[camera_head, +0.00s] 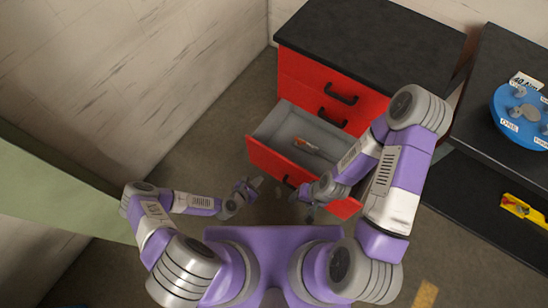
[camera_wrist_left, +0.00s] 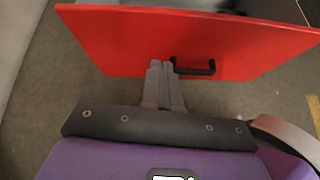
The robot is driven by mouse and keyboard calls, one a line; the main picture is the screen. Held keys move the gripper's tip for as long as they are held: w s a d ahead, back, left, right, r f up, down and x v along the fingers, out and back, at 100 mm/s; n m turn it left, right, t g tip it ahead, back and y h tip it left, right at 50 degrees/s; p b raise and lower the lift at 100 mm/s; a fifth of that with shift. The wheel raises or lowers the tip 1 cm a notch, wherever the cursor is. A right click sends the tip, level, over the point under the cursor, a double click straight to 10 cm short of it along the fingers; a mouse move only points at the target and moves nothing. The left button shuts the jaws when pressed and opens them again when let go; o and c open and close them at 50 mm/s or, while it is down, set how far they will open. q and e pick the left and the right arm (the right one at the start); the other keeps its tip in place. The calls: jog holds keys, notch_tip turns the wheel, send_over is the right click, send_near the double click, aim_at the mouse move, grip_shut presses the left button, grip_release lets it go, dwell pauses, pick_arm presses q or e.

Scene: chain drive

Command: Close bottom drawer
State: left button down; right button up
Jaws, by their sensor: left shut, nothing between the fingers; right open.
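The bottom drawer (camera_head: 262,160) of the red cabinet is pulled out, with its grey inside showing and a small orange and white item (camera_head: 305,145) lying in it. Its red front (camera_wrist_left: 130,45) fills the upper part of the left wrist view, with a black handle (camera_wrist_left: 195,68) at its lower middle. My left gripper (camera_head: 257,182) is shut and empty in front of the drawer front. In the left wrist view its fingertips (camera_wrist_left: 161,66) are just left of the handle; I cannot tell whether they touch. My right gripper (camera_head: 310,214) is open near the drawer front's right part.
The cabinet's black top (camera_head: 370,40) and two upper drawers (camera_head: 335,82) stand behind; those drawers are shut. A dark table (camera_head: 500,70) at the right bears a blue round object (camera_head: 520,115). A yellow item (camera_head: 525,208) lies below. A pale wall (camera_head: 130,70) bounds the left.

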pick_arm(q)
jog(key=n, duration=0.1)
jog(key=b, duration=0.2)
send_near(278, 158)
notch_tip(278, 158, down, 3)
jog(key=shift+n+t, duration=0.3)
jog(key=shift+t, duration=0.1)
jog(key=w+d, duration=0.2)
jog(key=w, duration=0.1)
jog(key=shift+w+d+f, duration=0.15)
jog(key=shift+d+f, duration=0.05)
jog(key=shift+d, duration=0.2)
jog(key=shift+w+d, duration=0.25)
jog(key=shift+w, duration=0.15)
